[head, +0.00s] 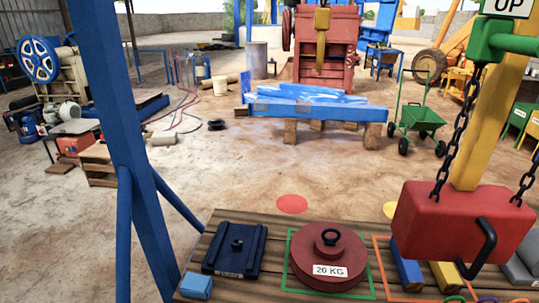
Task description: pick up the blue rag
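A small light-blue block-shaped item (196,286) lies at the near left corner of the wooden table (205,252). It may be the blue rag folded up, but at this size I cannot tell cloth from a solid block. Neither of my grippers is in the head view, and nothing is seen holding the item.
A red 20 KG weight (328,259) stands in a green outline. A red block (463,228) hangs on chains at the right. A blue post (118,120) rises left of the table. A blue bench (315,104) stands farther back, with open dirt floor between.

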